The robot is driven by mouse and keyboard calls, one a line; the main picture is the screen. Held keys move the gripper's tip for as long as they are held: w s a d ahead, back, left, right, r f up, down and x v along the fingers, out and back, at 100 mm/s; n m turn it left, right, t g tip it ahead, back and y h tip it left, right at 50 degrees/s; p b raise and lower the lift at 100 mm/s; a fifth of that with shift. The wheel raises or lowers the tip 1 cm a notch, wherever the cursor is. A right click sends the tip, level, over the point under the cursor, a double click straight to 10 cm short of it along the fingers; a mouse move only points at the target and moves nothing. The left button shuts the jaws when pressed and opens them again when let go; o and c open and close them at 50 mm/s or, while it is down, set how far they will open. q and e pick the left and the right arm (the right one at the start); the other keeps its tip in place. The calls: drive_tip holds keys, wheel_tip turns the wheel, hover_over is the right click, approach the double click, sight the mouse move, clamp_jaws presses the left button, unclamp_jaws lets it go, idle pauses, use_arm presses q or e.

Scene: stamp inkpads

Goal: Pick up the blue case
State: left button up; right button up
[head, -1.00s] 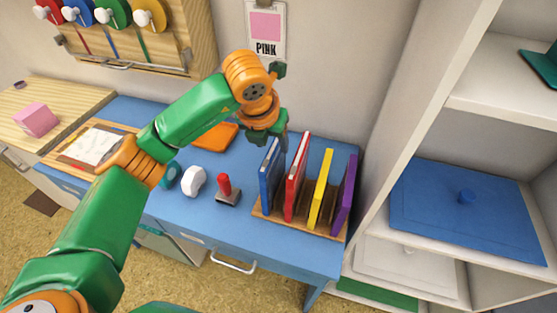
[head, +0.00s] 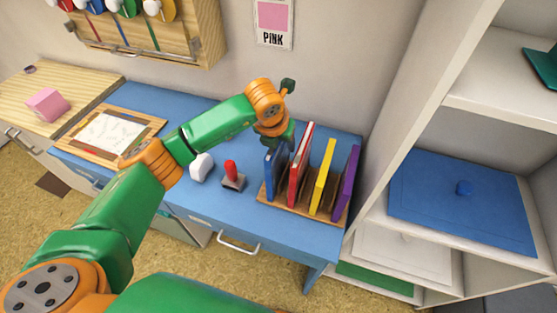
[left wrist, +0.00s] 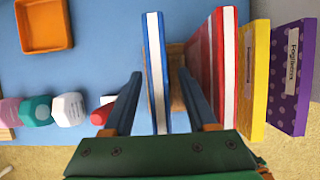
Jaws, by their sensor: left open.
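The blue case (head: 272,172) stands upright at the left end of a wooden rack (head: 318,212), beside a red (head: 301,165), a yellow (head: 322,177) and a purple case (head: 345,186). My left gripper (left wrist: 158,100) is open above the rack. In the left wrist view the blue case (left wrist: 156,70) stands between its two fingers, with gaps visible on both sides. The red case (left wrist: 222,75) is just right of the right finger. In the head view the fingers are mostly hidden behind the arm and cases. My right gripper is not in view.
A red-handled stamp (head: 232,175) and a white object (head: 201,167) stand left of the rack on the blue desk (head: 240,218). An orange tray (left wrist: 44,26) lies behind them. White shelves (head: 405,190) rise close on the right.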

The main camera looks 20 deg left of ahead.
use_arm(q)
drive_tip(key=shift+f, duration=0.25)
idle(0.3)
clamp_jaws()
idle(1.3)
